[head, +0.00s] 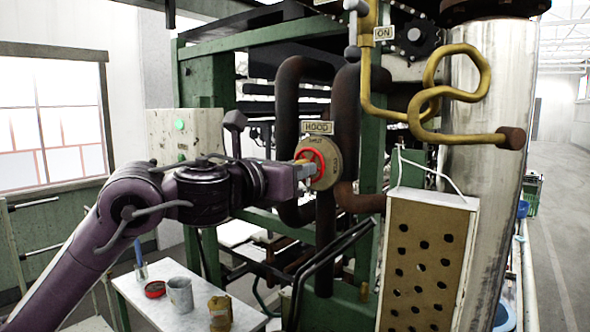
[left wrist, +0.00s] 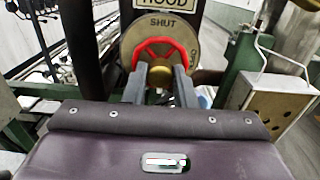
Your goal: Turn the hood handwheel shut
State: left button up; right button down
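The hood handwheel (head: 312,160) is a small red wheel on a round tan dial plate (head: 328,148), under a HOOD label (head: 317,128). In the left wrist view, the red handwheel (left wrist: 150,46) has a brass hub (left wrist: 160,75), and the dial plate (left wrist: 186,36) reads SHUT at its top. My left gripper (head: 303,170) is at the wheel's face. In the left wrist view its two fingers (left wrist: 160,84) are apart, one on each side of the hub, in front of the lower rim. Whether they touch the wheel is unclear. My right gripper is out of view.
Dark pipes (head: 289,130) flank the dial. A brass pipe (head: 455,95) and a perforated board (head: 424,262) stand to the right. A white table (head: 185,318) with a grey mug (head: 180,294) and other small containers is below my left arm. A control box with a green button (head: 180,125) is behind.

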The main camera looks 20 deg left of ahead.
pick_arm(q)
jog(key=m+b, duration=0.1)
jog(key=m, duration=0.2)
jog(key=shift+f+m, duration=0.1)
jog(key=shift+m, duration=0.2)
jog(key=shift+c, duration=0.4)
jog(key=m+b, duration=0.3)
jog(key=m, duration=1)
jog(key=shift+m, duration=0.4)
jog(key=o, duration=0.8)
jog(key=shift+o, duration=0.2)
